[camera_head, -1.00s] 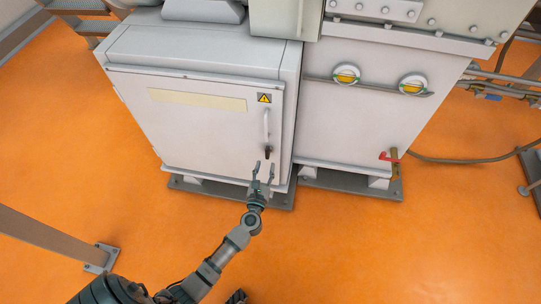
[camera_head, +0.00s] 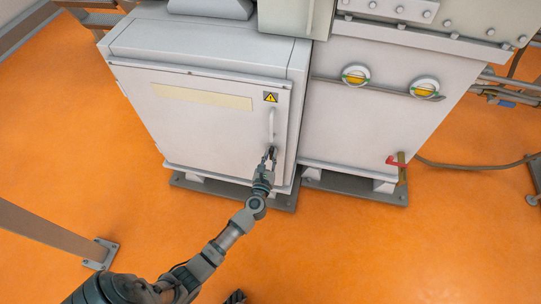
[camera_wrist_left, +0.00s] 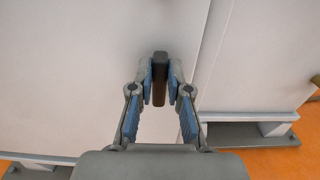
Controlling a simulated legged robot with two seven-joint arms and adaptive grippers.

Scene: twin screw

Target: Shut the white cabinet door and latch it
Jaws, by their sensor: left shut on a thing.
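The white cabinet door (camera_head: 205,128) is on the left cabinet and looks flush, or nearly so, with its frame. It has a light vertical handle (camera_head: 272,122) near its right edge, with a dark latch below it. In the left wrist view the dark latch (camera_wrist_left: 159,80) stands between the fingertips. My left gripper (camera_head: 270,155) is at the lower end of the handle, shut on the latch; its blue-padded fingers (camera_wrist_left: 160,75) touch the latch from both sides. The gripper hides most of the latch in the head view.
A second white cabinet (camera_head: 365,125) stands to the right, with two yellow round gauges and a red lever (camera_head: 396,161) low down. The orange floor (camera_head: 350,250) in front is clear.

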